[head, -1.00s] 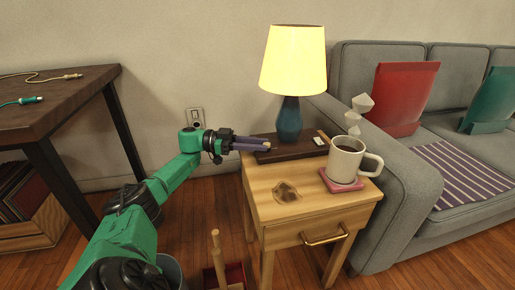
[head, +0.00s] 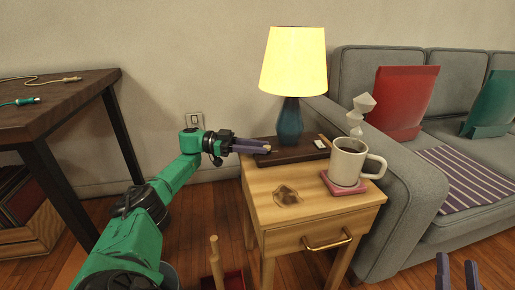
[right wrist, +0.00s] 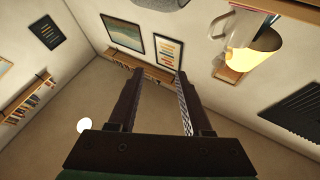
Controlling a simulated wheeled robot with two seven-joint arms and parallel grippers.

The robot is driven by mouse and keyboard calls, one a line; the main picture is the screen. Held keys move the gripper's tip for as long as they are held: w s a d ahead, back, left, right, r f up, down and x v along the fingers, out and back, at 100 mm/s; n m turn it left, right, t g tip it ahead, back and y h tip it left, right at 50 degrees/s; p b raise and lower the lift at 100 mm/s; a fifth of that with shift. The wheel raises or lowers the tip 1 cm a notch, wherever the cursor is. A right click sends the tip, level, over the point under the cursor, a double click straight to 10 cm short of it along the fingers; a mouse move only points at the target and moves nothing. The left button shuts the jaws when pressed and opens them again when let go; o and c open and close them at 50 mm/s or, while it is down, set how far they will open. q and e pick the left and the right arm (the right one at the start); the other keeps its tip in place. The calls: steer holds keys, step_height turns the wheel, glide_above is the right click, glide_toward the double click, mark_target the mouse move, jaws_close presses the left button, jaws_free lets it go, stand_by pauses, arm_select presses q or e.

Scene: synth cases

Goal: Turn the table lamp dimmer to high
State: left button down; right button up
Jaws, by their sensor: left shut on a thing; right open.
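The table lamp (head: 290,75) has a lit yellow shade and a dark blue base. It stands on a dark wooden board (head: 290,152) at the back of a side table (head: 310,215). My left gripper (head: 268,148) is shut on a small pale knob at the board's left end, which looks like the dimmer. The fingers mostly hide it, and its setting cannot be read. My right gripper (head: 457,268) is open and empty at the lower right; its two fingers also show apart in the right wrist view (right wrist: 156,85).
A white mug (head: 347,162) of dark drink stands on a pink coaster (head: 343,186) at the table's right. A small white item (head: 320,144) lies at the board's right end. A grey sofa (head: 410,200) stands at right, a dark desk (head: 60,110) at left.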

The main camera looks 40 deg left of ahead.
arm_select(q)
steer(key=shift+d, duration=0.1)
steer(key=c, duration=0.7)
jaws_free()
steer(key=shift+w, duration=0.1)
